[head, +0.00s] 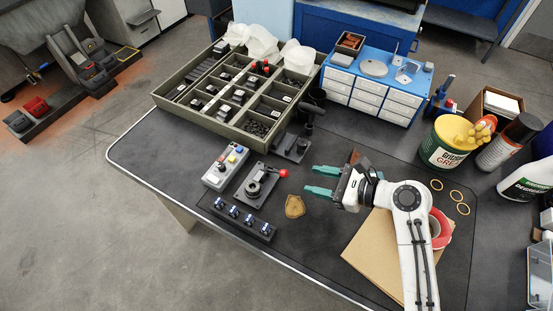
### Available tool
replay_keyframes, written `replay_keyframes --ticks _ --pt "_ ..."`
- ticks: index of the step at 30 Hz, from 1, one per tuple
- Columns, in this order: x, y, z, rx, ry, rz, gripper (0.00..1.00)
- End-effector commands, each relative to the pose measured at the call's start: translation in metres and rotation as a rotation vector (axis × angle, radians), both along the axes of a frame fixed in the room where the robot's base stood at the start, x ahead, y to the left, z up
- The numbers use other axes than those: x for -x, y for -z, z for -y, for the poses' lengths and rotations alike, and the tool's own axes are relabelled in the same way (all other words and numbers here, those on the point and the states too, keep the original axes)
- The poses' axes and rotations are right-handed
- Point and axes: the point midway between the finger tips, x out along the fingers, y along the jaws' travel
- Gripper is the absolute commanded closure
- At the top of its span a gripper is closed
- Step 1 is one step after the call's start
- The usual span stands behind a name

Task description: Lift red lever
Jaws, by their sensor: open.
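The red lever (282,173) is a small red knob on a short arm of a dark square base unit (255,187) on the bench. The lever points to the right from the round hub of the unit. My gripper (320,182) has two teal fingers, which are apart and point left. It is to the right of the red knob, with a small gap between them in the picture. Nothing shows between the fingers. How high the fingers are above the bench is hard to tell.
A grey button box (226,166) and a dark switch strip (243,218) flank the lever unit. A black upright fixture (293,143) stands behind it. A tan patch (295,206) lies in front of my gripper. A divided tray (168,103) and blue drawer cabinet (377,84) fill the back.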

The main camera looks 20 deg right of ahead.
Motion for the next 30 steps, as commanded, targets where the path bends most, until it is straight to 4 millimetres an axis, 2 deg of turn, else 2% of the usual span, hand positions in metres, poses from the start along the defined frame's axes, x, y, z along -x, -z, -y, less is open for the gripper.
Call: replay_keyframes --ticks 18,30 --pt "-0.070 0.035 -0.051 0.001 -0.003 0.000 0.52" --pt "-0.079 0.039 -0.057 0.001 -0.001 0.000 0.52"
